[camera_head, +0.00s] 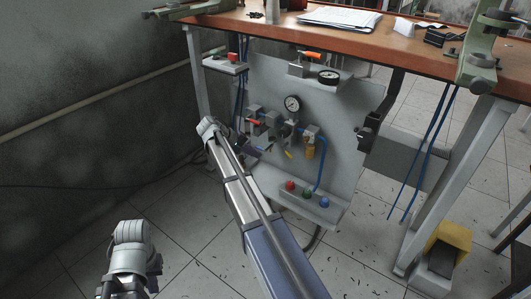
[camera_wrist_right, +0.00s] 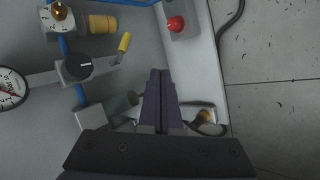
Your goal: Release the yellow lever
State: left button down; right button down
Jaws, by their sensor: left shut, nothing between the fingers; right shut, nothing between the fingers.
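The yellow lever (camera_head: 289,153) is a small tilted handle low on the grey pneumatic panel (camera_head: 345,160). In the right wrist view the yellow lever (camera_wrist_right: 124,43) points up and to the right from its grey fitting, beside a black knob (camera_wrist_right: 77,67). My right gripper (camera_wrist_right: 160,73) is shut and empty. Its fingertips show below and to the right of the lever, apart from it in the picture; depth is hard to judge. In the head view my right forearm and hand reach the panel's left side, and the fingers are too small to make out. My left gripper's fingers do not show; only left arm links do.
A pressure gauge (camera_head: 292,103), a brass-coloured cylinder (camera_head: 310,150) and blue tubes surround the lever. A box with red, green and blue buttons (camera_head: 307,200) sits below. A wooden table top (camera_head: 270,29) overhangs the panel. A yellow pedal (camera_head: 447,243) stands at the right.

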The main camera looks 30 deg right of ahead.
jog(key=shift+w+a+r+p, duration=0.2)
jog(key=shift+a+r, duration=0.15)
jog(key=shift+a, duration=0.15)
jog(key=shift+w+a+r+p, duration=0.2)
jog(key=shift+a+r, duration=0.1)
jog(key=shift+a, duration=0.2)
